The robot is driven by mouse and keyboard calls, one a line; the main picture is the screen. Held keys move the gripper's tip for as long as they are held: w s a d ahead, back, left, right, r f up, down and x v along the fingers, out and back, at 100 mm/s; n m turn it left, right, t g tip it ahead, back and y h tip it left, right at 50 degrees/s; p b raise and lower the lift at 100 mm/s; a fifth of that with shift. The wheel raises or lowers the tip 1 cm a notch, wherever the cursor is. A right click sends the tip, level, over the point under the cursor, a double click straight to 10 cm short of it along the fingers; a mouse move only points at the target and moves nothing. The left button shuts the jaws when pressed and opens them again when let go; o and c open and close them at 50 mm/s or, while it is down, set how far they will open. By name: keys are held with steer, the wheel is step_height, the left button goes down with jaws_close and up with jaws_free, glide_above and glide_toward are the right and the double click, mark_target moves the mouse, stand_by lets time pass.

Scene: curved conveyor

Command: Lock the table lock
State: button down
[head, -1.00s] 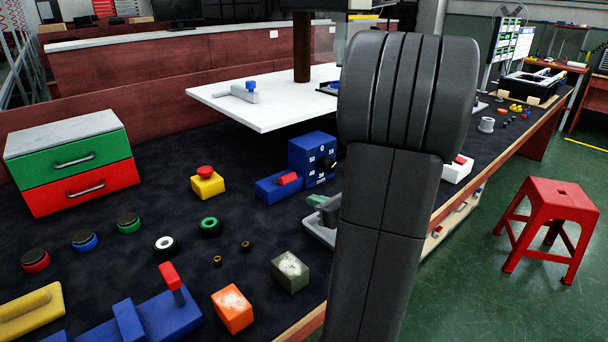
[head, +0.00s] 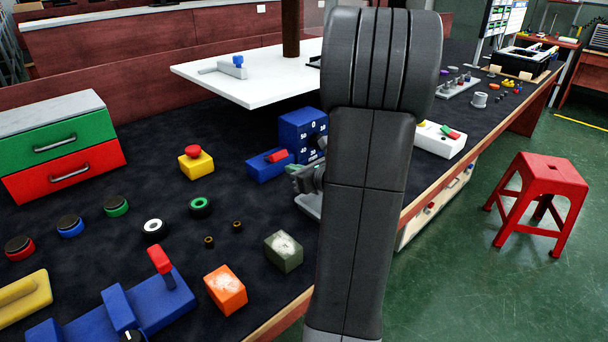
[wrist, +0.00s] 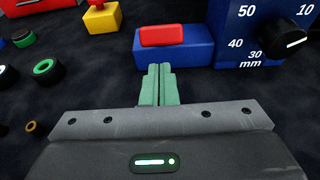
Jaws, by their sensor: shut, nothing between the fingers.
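A blue block (head: 263,170) with a red piece (head: 276,156) on top stands on the dark mat, against a blue dial box (head: 297,133); I cannot tell for sure that it is the table lock. In the wrist view the red piece (wrist: 162,36) lies lengthwise on the block (wrist: 200,50). My gripper (wrist: 160,70) is shut and empty, its green fingertips pointing at the block's front face, very close to it; contact cannot be told. In the head view my gripper (head: 303,178) is partly hidden behind my arm.
A black knob (wrist: 291,41) on the dial box is right of my gripper. A yellow block with a red button (head: 195,162) stands to the left. A white raised table (head: 262,90) overhangs behind, carrying a grey-and-blue fitting (head: 233,67). A red stool (head: 541,200) stands on the floor.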

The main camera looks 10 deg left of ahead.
mark_target(273, 157)
steer(key=shift+x, duration=1.9)
steer(key=shift+r, duration=0.1)
steer(key=shift+r+p, duration=0.3)
steer(key=shift+p, duration=0.85)
